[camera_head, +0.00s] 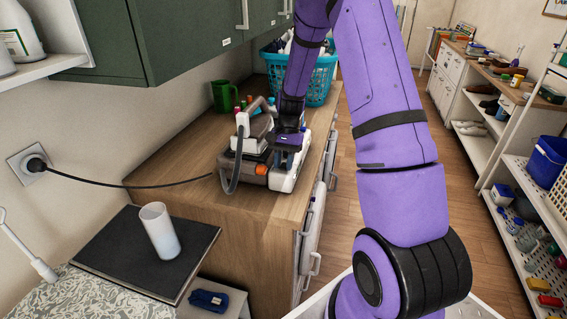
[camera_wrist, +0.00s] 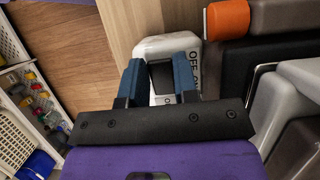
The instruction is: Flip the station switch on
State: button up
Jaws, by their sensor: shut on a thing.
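The station (camera_head: 287,183) is a white and dark grey appliance with an orange part, standing on the wooden cabinet top. Its switch (camera_wrist: 161,76) is a dark rectangular piece in a white surround, with "OFF" lettering partly visible beside it in the wrist view. My gripper (camera_wrist: 159,79) has its two blue fingers on either side of the switch and is shut on it. In the head view my gripper (camera_head: 290,143) is at the station's right side, and the switch is hard to make out. I cannot tell which way the switch is set.
A black cord runs from the station to a wall socket (camera_head: 27,164). A green mug (camera_head: 225,96) and a turquoise basket (camera_head: 318,80) stand behind. A white cup (camera_head: 159,231) is on a dark board at front left. Wooden floor (camera_head: 343,190) is clear to the right.

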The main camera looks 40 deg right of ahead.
jog(key=o, duration=0.9)
jog(key=shift+r, duration=0.1)
jog(key=v, duration=1)
jog(key=shift+w+d+r, duration=0.1)
jog(key=shift+r, duration=0.2)
